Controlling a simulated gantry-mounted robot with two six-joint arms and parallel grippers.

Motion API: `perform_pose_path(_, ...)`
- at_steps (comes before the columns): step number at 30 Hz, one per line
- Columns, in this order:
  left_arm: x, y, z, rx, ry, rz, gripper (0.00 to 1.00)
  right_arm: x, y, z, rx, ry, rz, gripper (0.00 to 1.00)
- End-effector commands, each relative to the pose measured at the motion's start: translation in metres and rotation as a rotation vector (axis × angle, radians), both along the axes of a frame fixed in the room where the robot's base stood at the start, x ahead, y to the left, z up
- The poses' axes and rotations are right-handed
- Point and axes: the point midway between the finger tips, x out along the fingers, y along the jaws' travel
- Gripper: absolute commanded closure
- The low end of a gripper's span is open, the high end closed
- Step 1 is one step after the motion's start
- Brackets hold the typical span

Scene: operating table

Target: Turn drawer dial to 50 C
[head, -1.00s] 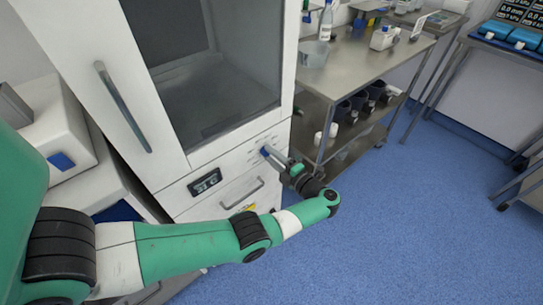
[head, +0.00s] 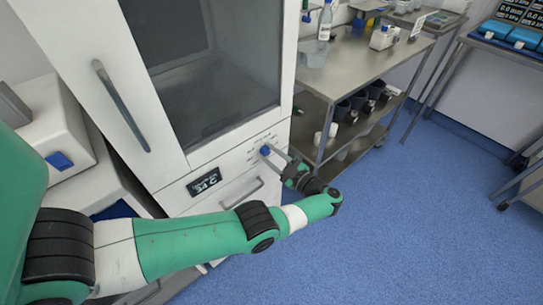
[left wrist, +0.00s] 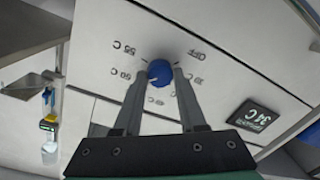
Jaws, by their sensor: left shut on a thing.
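The drawer dial is a small blue knob (head: 265,150) on the white cabinet front, and it also shows in the left wrist view (left wrist: 159,71). Printed marks ring it, including OFF, 55 C and 50 C. A pale mark lies on the knob's lower left edge in the wrist view; its exact setting is hard to read. My left gripper (head: 271,153) is shut on the knob, one finger on each side, as the left wrist view (left wrist: 161,75) shows. A dark display (head: 205,182) reads 34 C; it also shows in the wrist view (left wrist: 253,116). My right gripper is out of view.
A drawer handle (head: 243,193) is below the dial, close to my left arm. The cabinet's glass door (head: 205,75) is above. A steel trolley (head: 358,65) with bottles and dark containers stands to the right.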

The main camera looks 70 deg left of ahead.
Motion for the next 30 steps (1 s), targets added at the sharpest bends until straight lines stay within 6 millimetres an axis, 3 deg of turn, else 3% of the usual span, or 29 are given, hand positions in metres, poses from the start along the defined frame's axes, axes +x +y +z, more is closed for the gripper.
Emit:
perform_pose_path(12, -0.0001, 0.0003, -0.0012, -0.074, 0.18, 0.0, 1.0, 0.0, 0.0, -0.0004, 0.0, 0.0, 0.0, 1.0)
perform_pose_path(28, -0.0003, 0.0003, -0.0015, -0.083, 0.202, 0.0, 1.0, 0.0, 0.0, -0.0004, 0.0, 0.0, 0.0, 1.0)
perform_pose_path(29, -0.0003, 0.0003, -0.0015, -0.083, 0.202, 0.0, 0.54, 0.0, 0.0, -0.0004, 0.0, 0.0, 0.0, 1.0)
perform_pose_path(30, -0.0002, 0.0003, -0.0015, -0.083, 0.202, 0.0, 0.47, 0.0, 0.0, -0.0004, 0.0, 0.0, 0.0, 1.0)
